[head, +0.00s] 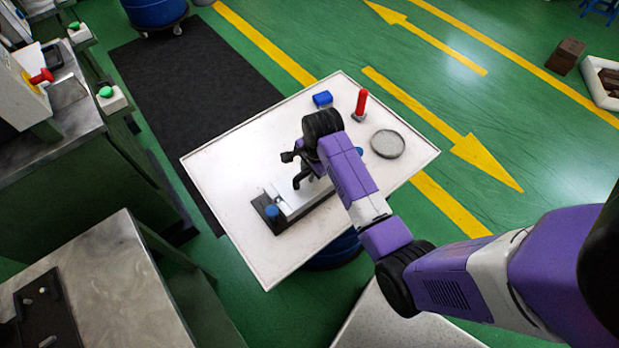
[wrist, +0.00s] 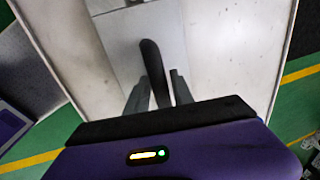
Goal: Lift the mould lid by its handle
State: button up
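The mould (head: 262,206) sits on the white table in the head view, a dark base with a light grey metal lid (head: 313,191) on it. The lid fills the upper middle of the wrist view (wrist: 151,30). Its black curved handle (head: 301,179) stands up from the lid and also shows in the wrist view (wrist: 152,62). My gripper (head: 297,158) is above the lid at the handle. In the wrist view its two fingers (wrist: 159,78) are apart, with the handle between them. Whether either finger touches the handle I cannot tell.
The white tabletop (head: 225,160) has a raised rim. A blue block (head: 322,99), a red upright tool (head: 361,103) and a round grey disc (head: 387,144) stand at its far and right parts. A blue knob (head: 272,212) is at the mould's near end. Workbenches stand at left.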

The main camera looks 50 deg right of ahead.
grip_shut()
dwell(1.0)
jog(key=shift+w+r, duration=0.1)
